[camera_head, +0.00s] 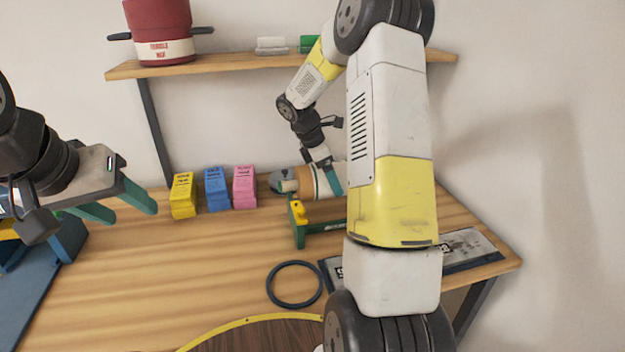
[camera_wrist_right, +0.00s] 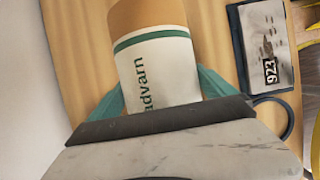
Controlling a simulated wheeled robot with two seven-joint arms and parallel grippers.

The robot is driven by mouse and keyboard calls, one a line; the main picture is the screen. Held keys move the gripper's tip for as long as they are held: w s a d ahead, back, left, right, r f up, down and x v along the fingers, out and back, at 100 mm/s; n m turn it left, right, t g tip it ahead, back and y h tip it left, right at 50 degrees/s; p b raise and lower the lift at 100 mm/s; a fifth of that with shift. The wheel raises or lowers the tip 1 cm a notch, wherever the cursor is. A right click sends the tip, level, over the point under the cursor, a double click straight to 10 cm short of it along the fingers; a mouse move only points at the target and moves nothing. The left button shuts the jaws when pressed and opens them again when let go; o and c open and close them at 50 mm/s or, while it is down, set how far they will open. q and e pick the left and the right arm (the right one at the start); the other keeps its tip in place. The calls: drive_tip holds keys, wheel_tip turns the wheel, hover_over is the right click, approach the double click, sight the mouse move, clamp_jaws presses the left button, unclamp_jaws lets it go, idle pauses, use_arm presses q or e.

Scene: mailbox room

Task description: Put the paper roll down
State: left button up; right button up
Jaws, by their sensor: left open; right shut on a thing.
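The paper roll (camera_head: 305,181), tan with a white, green-striped label, lies on its side at the back of the table (camera_head: 150,290), near the wall. My right gripper (camera_wrist_right: 160,95) is shut on it, with a green finger on each side of the label, as the right wrist view shows. I cannot tell whether the roll touches the tabletop. My left gripper (camera_head: 122,205) is open and empty above the left of the table.
Yellow (camera_head: 183,196), blue (camera_head: 216,189) and pink (camera_head: 244,187) stacks stand left of the roll. A green-and-yellow dispenser (camera_head: 300,228) is just in front of it. A dark ring (camera_head: 294,284) and a numbered plate (camera_head: 468,249) lie nearer. A shelf (camera_head: 230,63) hangs above.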

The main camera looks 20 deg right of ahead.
drive_tip(key=shift+f, duration=1.7)
drive_tip(key=shift+f, duration=0.15)
drive_tip(key=shift+f, duration=0.2)
drive_tip(key=o, duration=1.7)
drive_tip(key=shift+f, duration=0.1)
drive_tip(key=shift+o, duration=0.2)
